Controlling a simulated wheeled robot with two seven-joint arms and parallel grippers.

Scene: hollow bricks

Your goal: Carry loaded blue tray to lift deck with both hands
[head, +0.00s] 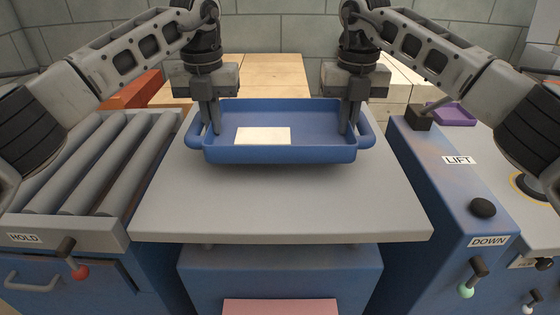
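The blue tray (280,155) is level over the far part of the grey deck (280,210) in the middle. A flat cream block (262,136) lies in it. I cannot tell whether the tray rests on the deck or hangs just above it. My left gripper (210,128) points down at the tray's left end, its fingers close together at the side wall by the handle. My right gripper (350,128) is placed the same way at the right end. Both look closed on the tray, though the fingers partly hide the contact.
A roller bed (115,160) marked HOLD is at left, with a red-knobbed lever (78,270). A blue panel (430,175) marked LIFT and DOWN is at right, with a green-knobbed lever (466,290). A purple tray (455,115) lies behind it. The deck's near part is clear.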

